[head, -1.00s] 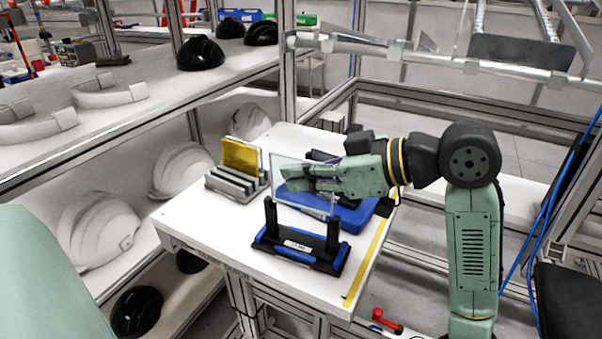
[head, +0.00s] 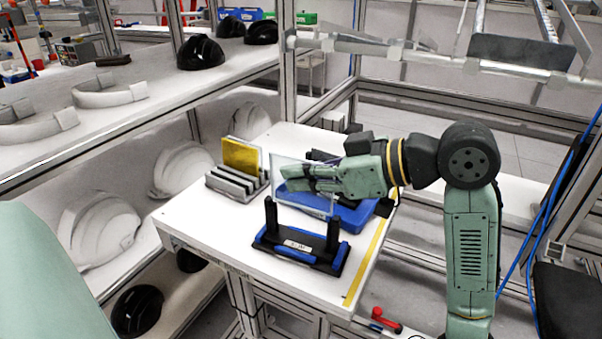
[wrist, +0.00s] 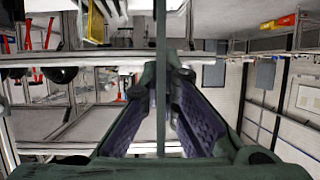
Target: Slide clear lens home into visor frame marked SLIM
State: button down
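The clear lens (head: 300,203) is a thin upright transparent plate. My gripper (head: 312,179) is shut on it from the right, with its fingers on either face. In the wrist view, the lens (wrist: 161,90) shows edge-on as a thin vertical strip between the fingers. A black visor frame (head: 299,252) with two upright posts and blue edge pieces stands at the front of the white table. The lens is above and seemingly a little behind the posts; the exact gap cannot be told. The white label on the frame is too small to read.
A grey slotted rack (head: 233,184) with a yellow lens (head: 240,155) stands at the left. A blue tray (head: 352,217) lies behind the frame, under my gripper. Yellow tape (head: 366,262) marks the table's right edge. Shelves with helmet shells (head: 182,168) are at the left.

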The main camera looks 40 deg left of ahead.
jog(key=shift+f+b, duration=3)
jog(key=shift+f, duration=1.1)
jog(key=c, duration=1.7)
grip_release()
jog(key=shift+r, duration=0.1)
jog(key=v, duration=1.2)
